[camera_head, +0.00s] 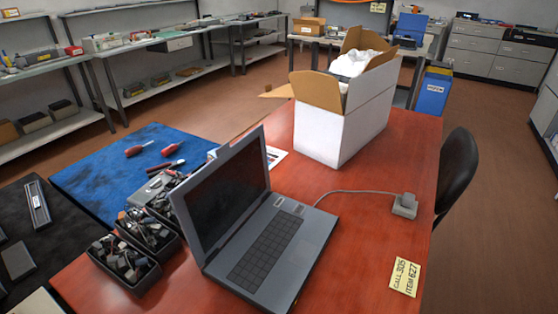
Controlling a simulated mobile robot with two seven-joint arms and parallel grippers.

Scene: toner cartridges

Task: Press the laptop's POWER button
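An open grey laptop (262,240) stands on the red desk (375,215), its dark screen (228,192) tilted up on the left and its keyboard (265,250) facing right. A small light patch (280,201) shows near the far end of the keyboard deck, by the hinge; I cannot tell whether it is the power button or a label. A cable runs from the laptop's far side to a grey adapter (404,205). Neither of my grippers is in view.
A white open carton (345,122) stands behind the laptop. Black bins of cartridges (127,262) sit close behind the screen. A yellow note (405,275) lies at the front right. The desk right of the laptop is mostly clear. A black chair (457,170) stands at the right edge.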

